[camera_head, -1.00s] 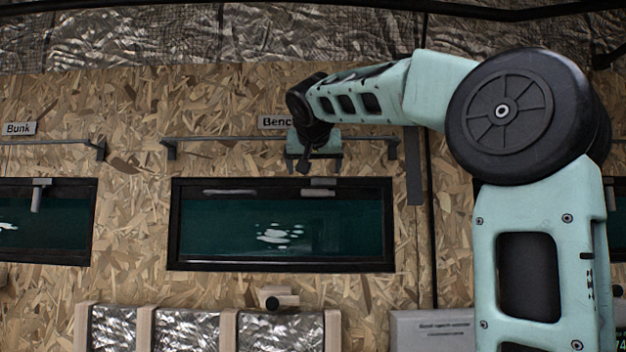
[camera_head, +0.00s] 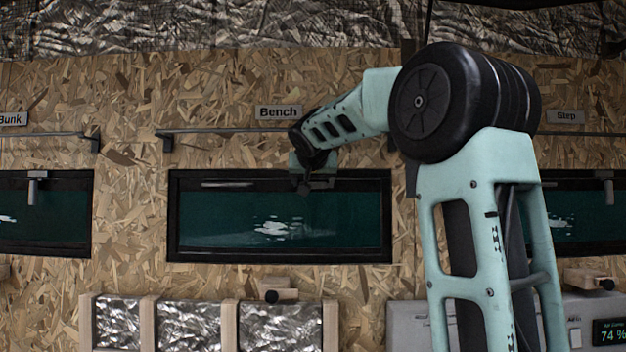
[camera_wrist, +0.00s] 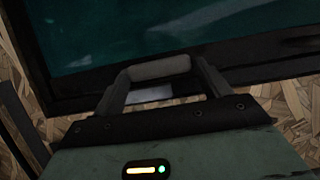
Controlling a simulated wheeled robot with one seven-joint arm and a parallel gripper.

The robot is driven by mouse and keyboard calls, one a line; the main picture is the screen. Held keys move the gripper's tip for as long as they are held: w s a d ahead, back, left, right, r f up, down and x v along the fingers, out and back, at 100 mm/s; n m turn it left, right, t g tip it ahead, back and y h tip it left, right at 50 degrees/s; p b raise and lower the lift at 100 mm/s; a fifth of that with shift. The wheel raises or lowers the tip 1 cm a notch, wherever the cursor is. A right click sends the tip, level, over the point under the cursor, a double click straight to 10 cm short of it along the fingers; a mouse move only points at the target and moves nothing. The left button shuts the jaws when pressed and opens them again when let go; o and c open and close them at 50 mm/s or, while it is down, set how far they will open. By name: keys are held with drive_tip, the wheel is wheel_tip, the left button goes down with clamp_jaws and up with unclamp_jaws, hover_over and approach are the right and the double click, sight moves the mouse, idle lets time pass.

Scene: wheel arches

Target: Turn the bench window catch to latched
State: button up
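The Bench window (camera_head: 180,220) is a dark framed pane under the "Bench" label (camera_head: 278,112). Its catch is at the top of the frame, largely hidden behind my gripper (camera_head: 310,187) in the head view. In the wrist view the catch lever (camera_wrist: 160,67) is a grey rounded bar lying along the frame, with a paler plate (camera_wrist: 150,95) beside it. My gripper (camera_wrist: 161,72) has its fingers spread, one near each end of the lever. I cannot tell whether the fingertips touch it.
A rail (camera_head: 225,131) runs above the window, close to my wrist. Windows to the left (camera_head: 60,215) and right (camera_head: 575,225) have catch levers hanging down. Below stand silvery panels between wooden posts (camera_head: 230,325) and a knob on a wooden block (camera_head: 280,291).

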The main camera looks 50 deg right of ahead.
drive_tip(key=c, duration=0.5)
drive_tip(key=shift+c, duration=0.2)
drive_tip(key=shift+f+b, duration=0.1)
drive_tip(key=shift+b, duration=0.2)
drive_tip(key=n+h+b, duration=0.1)
drive_tip(key=b, duration=0.2)
drive_tip(key=f+n+g+h+b, duration=0.1)
drive_tip(key=n+b, duration=0.1)
drive_tip(key=b, duration=0.1)
drive_tip(key=f+n+g+h+b, duration=0.1)
drive_tip(key=n+b, duration=0.1)
drive_tip(key=b, duration=0.1)
drive_tip(key=shift+w+a+f, duration=0.15)
drive_tip(key=shift+w+a, duration=0.05)
drive_tip(key=n+h+b, duration=0.1)
drive_tip(key=n+b, duration=0.1)
drive_tip(key=b, duration=0.1)
drive_tip(key=f+n+g+h+b, duration=0.1)
drive_tip(key=n+b, duration=0.1)
drive_tip(key=shift+s+d+f+b, duration=0.15)
drive_tip(key=shift+s+b, duration=0.05)
drive_tip(key=shift+b, duration=0.2)
drive_tip(key=n+b, duration=0.1)
drive_tip(key=n+h+b, duration=0.1)
drive_tip(key=n+b, duration=0.1)
drive_tip(key=shift+s+d+f, duration=0.2)
drive_tip(key=shift+s+d+n+h+b, duration=0.1)
drive_tip(key=shift+n+h+b, duration=0.4)
drive_tip(key=shift+n+b, duration=0.15)
